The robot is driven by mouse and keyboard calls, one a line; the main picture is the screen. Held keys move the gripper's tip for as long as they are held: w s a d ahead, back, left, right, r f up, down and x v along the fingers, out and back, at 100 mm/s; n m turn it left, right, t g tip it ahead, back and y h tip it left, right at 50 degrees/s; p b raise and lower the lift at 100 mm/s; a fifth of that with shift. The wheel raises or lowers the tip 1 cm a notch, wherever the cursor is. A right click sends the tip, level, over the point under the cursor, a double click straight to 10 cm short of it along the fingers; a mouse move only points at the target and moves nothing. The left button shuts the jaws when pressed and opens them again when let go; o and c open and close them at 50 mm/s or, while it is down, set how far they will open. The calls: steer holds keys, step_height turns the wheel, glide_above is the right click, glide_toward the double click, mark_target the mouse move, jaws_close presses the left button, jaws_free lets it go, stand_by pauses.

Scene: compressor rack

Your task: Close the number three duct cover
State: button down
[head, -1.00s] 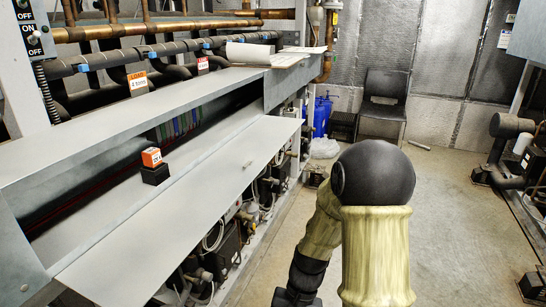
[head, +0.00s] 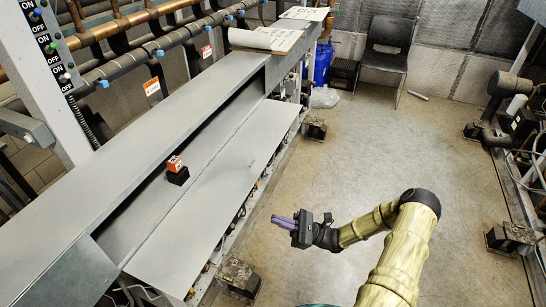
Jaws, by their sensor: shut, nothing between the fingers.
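The duct cover (head: 205,205) is a long, flat grey metal panel, folded down open along the front of the duct. The long grey duct (head: 150,135) shows its dark opening above the panel. A small black block with an orange labelled top (head: 177,170) sits at the opening; I cannot read its number. My gripper (head: 283,221), with purple fingers, is to the right of the open cover, apart from it. Its fingers are shut and empty, pointing left toward the panel.
Papers (head: 265,38) lie on the far end of the duct top. Switches (head: 52,48) are on a post at left. A black chair (head: 387,45) and blue containers (head: 322,62) stand at the back. Pipes and machinery (head: 505,120) line the right. Bare concrete floor (head: 340,140) lies between.

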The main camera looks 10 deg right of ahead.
steer(key=w+d+r+m+t+h+p, duration=0.1)
steer(key=w+d+r+m+t+p, duration=0.1)
steer(key=d+m+t, duration=0.3)
steer(key=t, duration=0.4)
steer(key=shift+r+m, duration=0.3)
steer(key=shift+m, duration=0.1)
steer(key=shift+r, duration=0.1)
steer(key=p, duration=0.4)
glide_toward(262, 165)
steer(key=w+a, duration=0.3)
steer(key=r+p, duration=0.1)
steer(key=r, duration=0.2)
steer(key=shift+s+a+p, duration=0.1)
steer(key=shift+a+p, duration=0.1)
steer(key=shift+p, duration=0.2)
steer(key=shift+s+d+r, duration=0.1)
steer(key=shift+d+r, duration=0.05)
steer(key=shift+r, duration=0.3)
